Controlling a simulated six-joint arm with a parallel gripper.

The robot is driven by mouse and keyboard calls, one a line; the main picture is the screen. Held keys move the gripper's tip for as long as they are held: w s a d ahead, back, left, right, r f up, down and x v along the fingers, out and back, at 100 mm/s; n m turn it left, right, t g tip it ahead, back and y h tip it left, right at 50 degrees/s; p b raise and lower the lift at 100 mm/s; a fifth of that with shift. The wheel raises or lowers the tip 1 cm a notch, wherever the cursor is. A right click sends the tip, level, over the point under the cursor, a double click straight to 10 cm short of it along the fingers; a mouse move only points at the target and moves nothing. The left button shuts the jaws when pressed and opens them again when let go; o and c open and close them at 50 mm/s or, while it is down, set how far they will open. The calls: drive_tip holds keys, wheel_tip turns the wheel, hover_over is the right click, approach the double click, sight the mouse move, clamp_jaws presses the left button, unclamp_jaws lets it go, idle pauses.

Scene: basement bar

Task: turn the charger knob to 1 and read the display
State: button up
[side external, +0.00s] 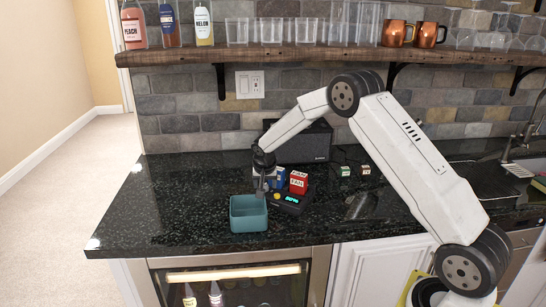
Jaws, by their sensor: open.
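The charger (288,206) is a small black unit on the dark counter, with a lit blue-green display (291,199) on its front. The digits are too small to read. A small yellow spot (277,196) on its left part may be the knob; its setting cannot be told. A red block with white lettering (298,184) and a blue-and-white block (279,178) sit at the charger's back. My gripper (263,188) is open and points down, just left of the charger and above the back of the teal bin. Whether it touches anything cannot be told.
The open teal bin (248,225) stands directly left of the charger. A black box (310,142) is behind, against the brick wall. Two small labelled blocks (355,171) lie to the right. A wooden shelf (300,56) with bottles, glasses and copper mugs hangs above. The left counter is clear.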

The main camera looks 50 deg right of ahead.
drive_tip(key=v, duration=0.7)
drive_tip(key=shift+r, duration=0.2)
drive_tip(key=shift+s+a, duration=0.1)
drive_tip(key=shift+a, duration=0.1)
drive_tip(key=s+a+n+y, duration=0.1)
drive_tip(key=s+a+n, duration=0.4)
drive_tip(key=s, duration=0.8)
drive_tip(key=s+a+f+n+y, duration=0.1)
drive_tip(key=s+a+n, duration=0.4)
drive_tip(key=s+a, duration=0.6)
drive_tip(key=shift+s+f+y, duration=0.35)
drive_tip(key=shift+s+y, duration=0.35)
drive_tip(key=shift+s, duration=0.35)
drive_tip(key=shift+a, duration=0.15)
idle(0.5)
